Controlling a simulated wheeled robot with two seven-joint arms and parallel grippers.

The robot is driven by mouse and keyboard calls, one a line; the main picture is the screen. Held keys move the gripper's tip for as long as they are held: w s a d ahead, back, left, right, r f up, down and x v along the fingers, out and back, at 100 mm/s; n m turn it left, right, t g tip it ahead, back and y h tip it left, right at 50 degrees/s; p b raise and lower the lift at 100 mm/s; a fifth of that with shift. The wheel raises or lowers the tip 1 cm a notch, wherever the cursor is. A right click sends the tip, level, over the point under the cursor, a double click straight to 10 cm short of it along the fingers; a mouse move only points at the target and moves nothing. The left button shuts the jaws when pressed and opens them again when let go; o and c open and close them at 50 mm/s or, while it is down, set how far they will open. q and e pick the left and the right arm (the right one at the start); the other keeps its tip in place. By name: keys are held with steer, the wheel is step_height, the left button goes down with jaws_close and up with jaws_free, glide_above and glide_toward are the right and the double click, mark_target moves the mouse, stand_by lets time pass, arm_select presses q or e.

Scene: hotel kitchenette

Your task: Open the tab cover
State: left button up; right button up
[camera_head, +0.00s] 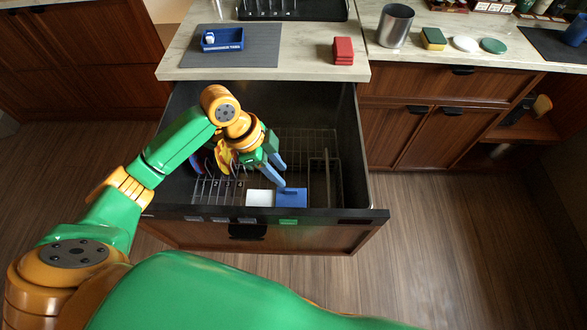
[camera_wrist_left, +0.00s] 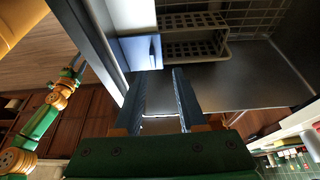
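A blue square panel with a small dark handle, which looks like the tab cover (camera_head: 291,197), lies flat inside the front of the pulled-out drawer (camera_head: 362,190). A white square (camera_head: 260,198) is beside it on the left. In the left wrist view the cover (camera_wrist_left: 138,52) appears pale blue, just beyond the fingertips, with its dark handle on its right side. My left gripper (camera_head: 281,172) reaches down into the drawer, above and slightly behind the cover. Its two fingers are apart with nothing between them, as the left wrist view also shows (camera_wrist_left: 159,74). My right gripper is not visible.
Colourful plates (camera_head: 222,155) stand in the wire rack left of the gripper. A grey basket (camera_wrist_left: 195,35) is close to the cover. The drawer's front edge (camera_head: 330,215) rises nearby. The counter holds a blue tray (camera_head: 222,44), red sponges (camera_head: 343,51) and a metal cup (camera_head: 395,26).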

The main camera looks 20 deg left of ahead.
mark_target(290, 189)
arm_select(q)
steer(key=f, duration=0.1)
steer(key=d+f, duration=0.1)
steer(key=f, duration=0.1)
steer(key=s+d+f, duration=0.1)
steer(key=f, duration=0.1)
steer(key=shift+s+d, duration=0.1)
steer(key=shift+w+f, duration=0.3)
steer(key=shift+w, duration=0.05)
steer(key=shift+s, duration=0.1)
jaws_close()
steer(key=shift+r, duration=0.1)
stand_by(0.7)
